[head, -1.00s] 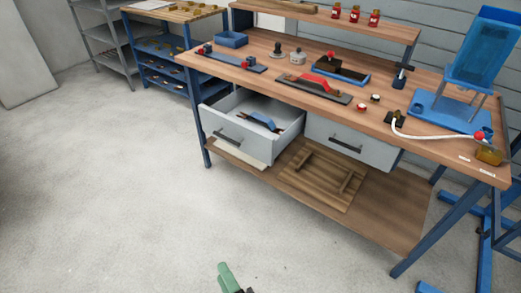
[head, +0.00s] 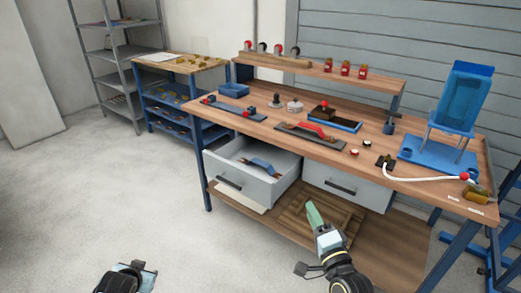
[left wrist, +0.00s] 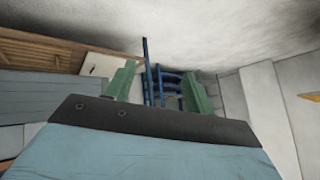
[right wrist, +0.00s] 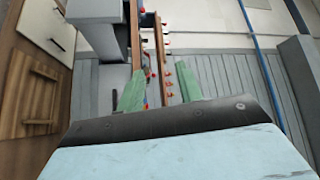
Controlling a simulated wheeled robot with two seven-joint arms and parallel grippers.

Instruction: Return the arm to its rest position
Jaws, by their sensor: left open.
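My right gripper (head: 315,214) shows in the head view, in front of the bench's lower shelf, below the drawers. In the right wrist view its two green fingers stand apart with nothing held between them (right wrist: 160,80). My left arm shows only in part at the bottom left of the head view, and its fingertips are hidden there. In the left wrist view my left gripper (left wrist: 158,80) has its green fingers apart and empty. Both grippers appear clear of the bench.
The workbench (head: 360,165) has an open left drawer (head: 232,184) holding a blue-handled tool (head: 262,167). The right drawer (head: 345,186) looks shut. A blue stand (head: 440,150) and a white hose (head: 425,178) are at the right. Bare floor (head: 100,205) lies at the left.

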